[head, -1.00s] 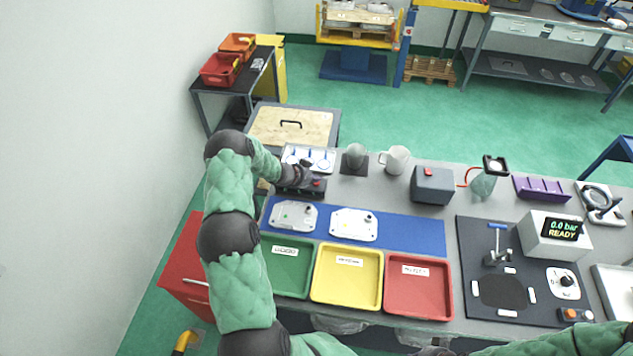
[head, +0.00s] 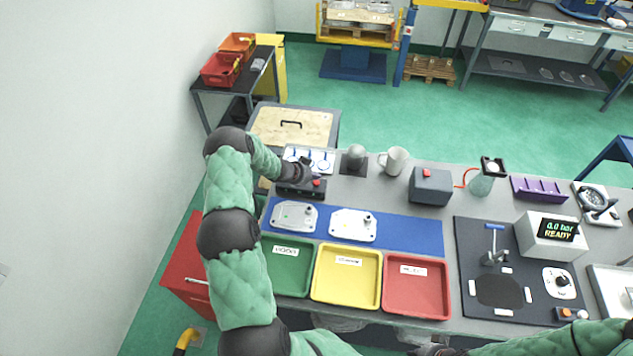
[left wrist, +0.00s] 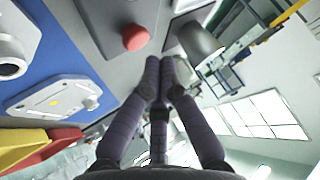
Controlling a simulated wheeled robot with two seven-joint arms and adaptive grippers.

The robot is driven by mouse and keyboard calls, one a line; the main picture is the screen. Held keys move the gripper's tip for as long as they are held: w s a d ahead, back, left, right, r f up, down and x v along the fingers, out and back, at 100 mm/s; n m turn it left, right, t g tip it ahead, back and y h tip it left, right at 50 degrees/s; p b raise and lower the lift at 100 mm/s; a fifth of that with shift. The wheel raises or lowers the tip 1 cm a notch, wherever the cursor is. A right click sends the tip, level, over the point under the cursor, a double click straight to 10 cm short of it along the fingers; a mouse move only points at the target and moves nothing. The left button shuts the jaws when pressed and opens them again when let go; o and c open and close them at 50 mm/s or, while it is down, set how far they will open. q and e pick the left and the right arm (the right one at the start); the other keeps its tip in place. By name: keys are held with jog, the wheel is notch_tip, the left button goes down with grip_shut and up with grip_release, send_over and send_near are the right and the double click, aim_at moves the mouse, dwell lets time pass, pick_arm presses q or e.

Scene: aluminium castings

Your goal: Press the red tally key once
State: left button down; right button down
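The red tally key (head: 316,183) is a round red button on a small dark box (head: 292,190) at the left back of the bench. It shows large and uncovered in the left wrist view (left wrist: 135,37). My left gripper (head: 308,174) is just behind and above the box, close to the key. In the left wrist view its fingers (left wrist: 164,62) are together and empty, with a visible offset from the button. I cannot tell its exact height. A dark part at the bottom edge may be my right gripper (head: 432,351); its fingers cannot be made out.
A grey cylinder (head: 355,157) and a white mug (head: 394,160) stand right of the gripper. A grey box with another red button (head: 431,185) is further right. Two castings lie on the blue mat (head: 405,234), with green, yellow and red trays in front.

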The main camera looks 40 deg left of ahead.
aim_at(314, 183)
pick_arm(q)
jog(key=shift+r+p, duration=1.85)
jog(key=shift+r, duration=0.5)
jog(key=shift+f, duration=0.1)
jog(key=shift+s, duration=0.1)
